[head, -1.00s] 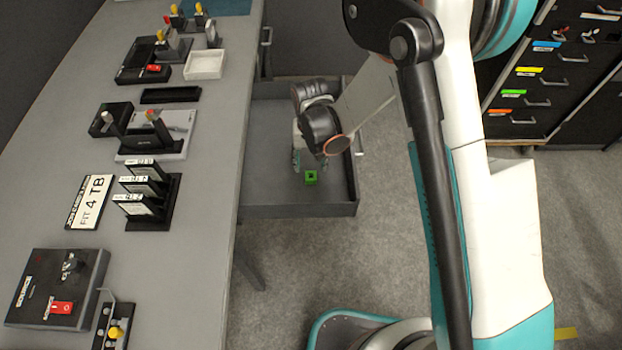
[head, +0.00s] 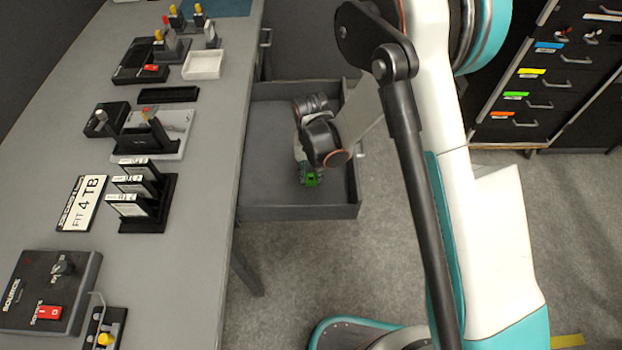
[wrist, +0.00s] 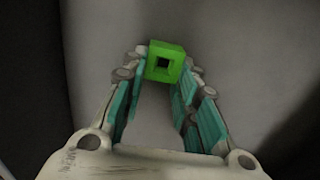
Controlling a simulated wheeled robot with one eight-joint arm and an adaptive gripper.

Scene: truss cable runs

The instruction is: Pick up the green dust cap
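The green dust cap (head: 311,180) is a small square block with a square hole in its top. It sits in the open drawer (head: 262,212) under the bench. In the wrist view the cap (wrist: 176,57) lies at the far end between the two fingertips. My gripper (wrist: 168,72) is open, with its teal-padded fingers on either side of the cap and a gap between them. In the head view my gripper (head: 306,172) reaches down into the drawer and partly covers the cap. I cannot tell whether a fingertip touches it.
The drawer's walls stand close around my gripper. The bench (head: 190,260) on the left carries a source box (head: 50,290), upright drive cards (head: 140,195) and a white tray (head: 203,64). A dark cabinet (head: 530,90) with coloured labels stands at the right. The drawer floor is otherwise clear.

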